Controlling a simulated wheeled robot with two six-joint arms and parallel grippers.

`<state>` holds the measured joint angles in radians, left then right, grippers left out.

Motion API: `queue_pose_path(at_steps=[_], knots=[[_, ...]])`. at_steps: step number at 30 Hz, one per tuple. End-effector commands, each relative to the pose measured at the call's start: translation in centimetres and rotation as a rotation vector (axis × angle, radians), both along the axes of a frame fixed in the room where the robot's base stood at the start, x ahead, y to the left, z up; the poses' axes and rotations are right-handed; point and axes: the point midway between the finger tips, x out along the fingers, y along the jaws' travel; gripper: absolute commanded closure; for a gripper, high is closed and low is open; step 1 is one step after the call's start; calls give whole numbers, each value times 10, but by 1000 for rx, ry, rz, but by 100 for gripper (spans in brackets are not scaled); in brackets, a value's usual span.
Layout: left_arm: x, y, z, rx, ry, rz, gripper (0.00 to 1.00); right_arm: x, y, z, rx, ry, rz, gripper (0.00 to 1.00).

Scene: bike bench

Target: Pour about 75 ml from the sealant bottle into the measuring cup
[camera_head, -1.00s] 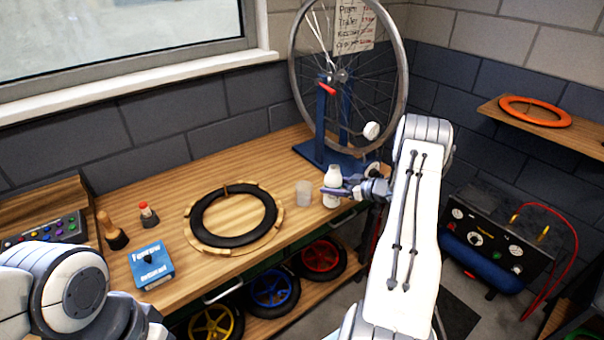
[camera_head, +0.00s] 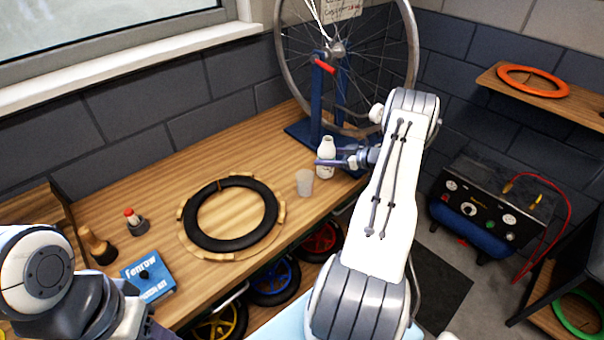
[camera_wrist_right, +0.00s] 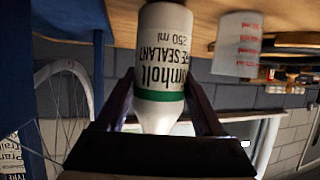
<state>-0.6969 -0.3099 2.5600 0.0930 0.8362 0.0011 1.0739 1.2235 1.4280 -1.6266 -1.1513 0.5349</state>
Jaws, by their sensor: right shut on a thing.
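The white sealant bottle (camera_head: 326,146) is upright in my right gripper (camera_head: 328,162), whose fingers close around it from both sides. In the right wrist view the bottle (camera_wrist_right: 162,60) fills the space between the gripper (camera_wrist_right: 158,100) fingers; its label reads upside down there. The translucent measuring cup (camera_head: 304,182) stands on the bench just left of and nearer than the bottle, apart from it. The cup (camera_wrist_right: 238,45) also shows in the wrist view, with red markings. I cannot tell the levels inside. My left arm shows at the lower left; its gripper is out of frame.
A black tyre (camera_head: 202,240) lies on a wooden ring left of the cup. A blue box (camera_head: 148,280), a brush (camera_head: 97,246) and a small red-topped bottle (camera_head: 135,222) are farther left. The wheel on its blue stand (camera_head: 317,105) rises behind the sealant bottle.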

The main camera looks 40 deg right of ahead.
Motion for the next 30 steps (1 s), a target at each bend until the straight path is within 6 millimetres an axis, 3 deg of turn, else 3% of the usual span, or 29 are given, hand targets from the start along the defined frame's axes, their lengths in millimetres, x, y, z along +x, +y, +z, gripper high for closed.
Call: queue_pose_path(at_steps=[11,18,30], knots=[[0,0,5,0,0,0,50,-2,3,4,-66,-5,2,99],[0,0,8,0,0,0,50,-1,9,5,-197,-16,5,99],[0,0,-14,0,0,-1,50,-2,18,0,-456,-35,4,99]])
